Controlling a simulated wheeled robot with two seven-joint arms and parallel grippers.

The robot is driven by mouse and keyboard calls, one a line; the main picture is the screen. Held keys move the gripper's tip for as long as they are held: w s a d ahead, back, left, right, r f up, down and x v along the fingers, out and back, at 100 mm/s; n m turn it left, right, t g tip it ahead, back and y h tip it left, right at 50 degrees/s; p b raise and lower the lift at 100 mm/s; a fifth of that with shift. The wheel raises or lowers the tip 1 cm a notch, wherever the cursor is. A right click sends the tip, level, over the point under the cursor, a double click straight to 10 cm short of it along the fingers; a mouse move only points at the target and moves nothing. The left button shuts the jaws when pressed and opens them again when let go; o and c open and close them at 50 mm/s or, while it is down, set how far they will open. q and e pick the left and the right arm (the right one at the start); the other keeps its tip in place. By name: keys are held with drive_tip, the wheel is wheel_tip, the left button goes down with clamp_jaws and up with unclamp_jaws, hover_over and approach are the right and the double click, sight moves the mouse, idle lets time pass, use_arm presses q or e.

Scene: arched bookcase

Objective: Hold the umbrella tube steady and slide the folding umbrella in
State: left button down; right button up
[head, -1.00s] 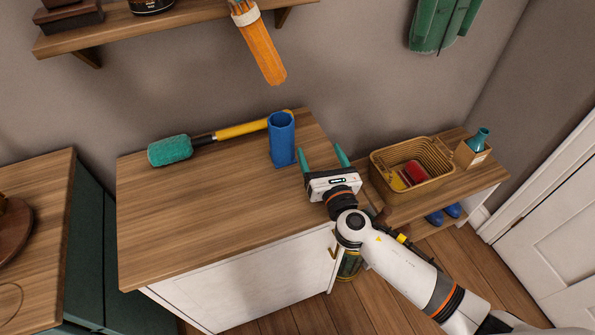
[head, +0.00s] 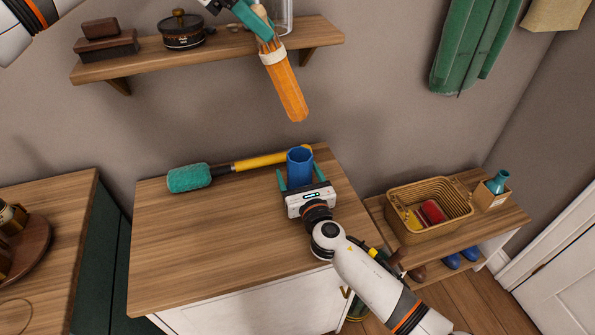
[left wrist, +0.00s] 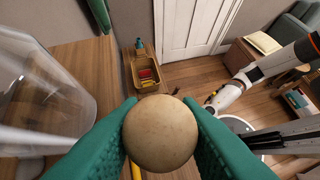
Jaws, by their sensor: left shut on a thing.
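The orange folding umbrella (head: 284,88) hangs with its handle up and its lower end tilted slightly right, above the back of the cabinet. My left gripper (head: 262,30) is shut on its handle, and the round beige handle end (left wrist: 160,135) shows between the teal fingers in the left wrist view. The blue umbrella tube (head: 300,168) stands upright on the cabinet top, its mouth open upward, below the umbrella and apart from it. My right gripper (head: 299,180) is open, with a finger on each side of the tube. I cannot tell whether either finger touches it.
A teal duster with a yellow handle (head: 190,177) lies behind and left of the tube. The wall shelf (head: 150,62) holds a clear glass vessel (left wrist: 45,90) close to the left gripper. A wicker basket (head: 405,228) stands on the right bench. The cabinet top's front is clear.

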drive_tip(key=shift+w+a, duration=0.25)
drive_tip(key=shift+w, duration=0.4)
drive_tip(key=c, duration=1.1)
drive_tip(key=shift+o, duration=0.2)
use_arm(q)
drive_tip(key=shift+d, duration=0.1)
